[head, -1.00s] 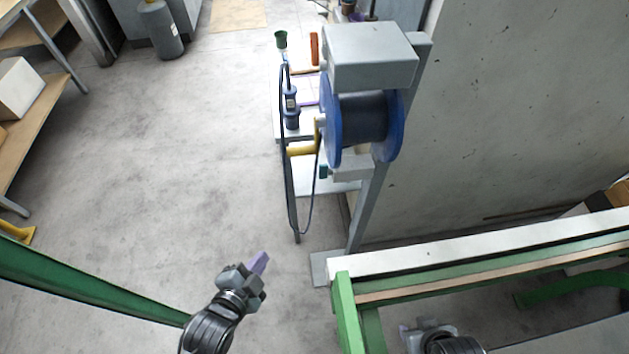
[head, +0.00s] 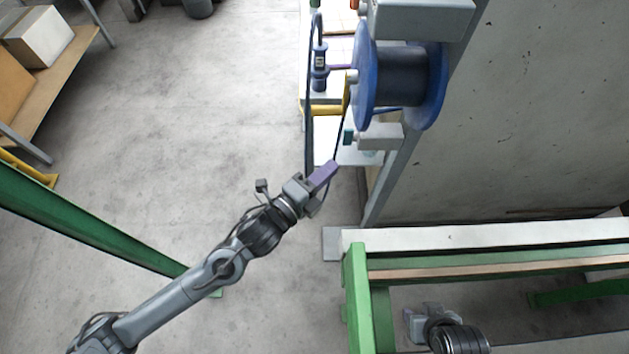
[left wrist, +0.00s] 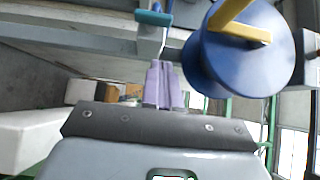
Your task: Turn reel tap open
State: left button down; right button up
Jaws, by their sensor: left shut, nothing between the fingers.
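The reel tap's teal handle (head: 348,136) sits at the left end of a small grey block (head: 380,137) under the blue hose reel (head: 365,85). The teal handle also shows at the top of the left wrist view (left wrist: 153,17). My left gripper (head: 324,175) is shut and empty, its purple fingers just below and left of the handle in the head view. In the left wrist view the fingertips (left wrist: 163,70) point toward the handle, with a gap visible in the picture. My right gripper (head: 411,322) is low at right; its finger opening is unclear.
A yellow crank (left wrist: 240,30) sticks out from the reel close to the tap. A dark hose (head: 309,100) hangs left of the reel. A green-framed bench (head: 356,290) stands at lower right. A green beam (head: 90,232) crosses the left; open floor lies between.

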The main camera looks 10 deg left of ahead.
aim_at(350, 135)
pick_arm(q)
jog(key=shift+w+d+b, duration=0.25)
jog(key=shift+w+d, duration=0.05)
jog(key=shift+w, duration=0.95)
jog(key=shift+w+d+b, duration=0.25)
jog(key=shift+w+d, duration=0.05)
jog(key=shift+w, duration=1)
jog(key=shift+w+d+b, duration=0.25)
jog(key=shift+w+d, duration=0.05)
jog(key=shift+w, duration=0.95)
